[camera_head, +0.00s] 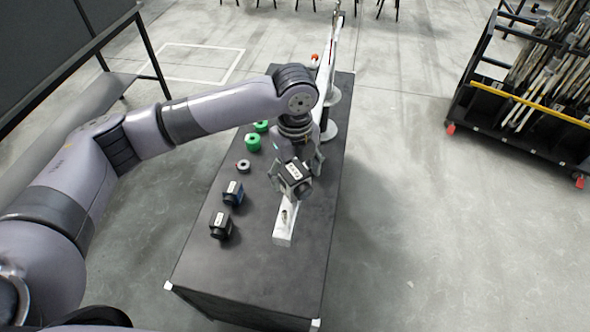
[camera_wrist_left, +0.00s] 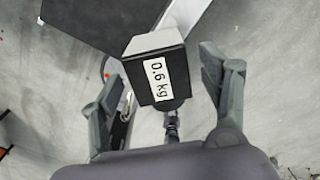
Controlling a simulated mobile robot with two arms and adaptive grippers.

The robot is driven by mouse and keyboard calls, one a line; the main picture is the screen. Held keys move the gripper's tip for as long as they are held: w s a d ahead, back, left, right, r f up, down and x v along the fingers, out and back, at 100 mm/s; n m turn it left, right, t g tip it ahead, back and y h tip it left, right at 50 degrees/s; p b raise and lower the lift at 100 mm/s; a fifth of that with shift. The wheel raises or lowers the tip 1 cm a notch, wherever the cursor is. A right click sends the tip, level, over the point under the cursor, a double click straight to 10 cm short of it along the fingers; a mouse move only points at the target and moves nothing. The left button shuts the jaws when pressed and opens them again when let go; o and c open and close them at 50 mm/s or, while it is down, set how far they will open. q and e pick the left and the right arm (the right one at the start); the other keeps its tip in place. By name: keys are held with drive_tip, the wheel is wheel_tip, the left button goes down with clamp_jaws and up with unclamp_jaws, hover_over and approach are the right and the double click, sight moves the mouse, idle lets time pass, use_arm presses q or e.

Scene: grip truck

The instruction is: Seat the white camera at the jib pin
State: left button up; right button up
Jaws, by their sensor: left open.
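The white camera (camera_wrist_left: 155,72) shows a dark face with a "0.6 kg" label in the left wrist view, with a pale side above it. In the head view the camera (camera_head: 295,180) is over the near part of the white jib beam (camera_head: 283,237). The jib pin (camera_head: 285,214) stands near the beam's near end, in front of the camera. My left gripper (camera_head: 296,174) is open, its fingers on either side of the camera; in the wrist view (camera_wrist_left: 165,95) gaps show beside it. The camera's underside is hidden, so I cannot tell what supports it. My right gripper is out of view.
A black camera (camera_head: 221,226) and a blue-black camera (camera_head: 233,193) stand on the dark table (camera_head: 200,265), left of the beam. A grey disc (camera_head: 243,166) and green rolls (camera_head: 253,142) lie farther back. A loaded cart (camera_head: 520,125) stands at the right. The table's front left is clear.

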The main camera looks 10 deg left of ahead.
sight(295, 172)
use_arm(q)
wheel_tip(295, 172, up, 12)
idle(0.5)
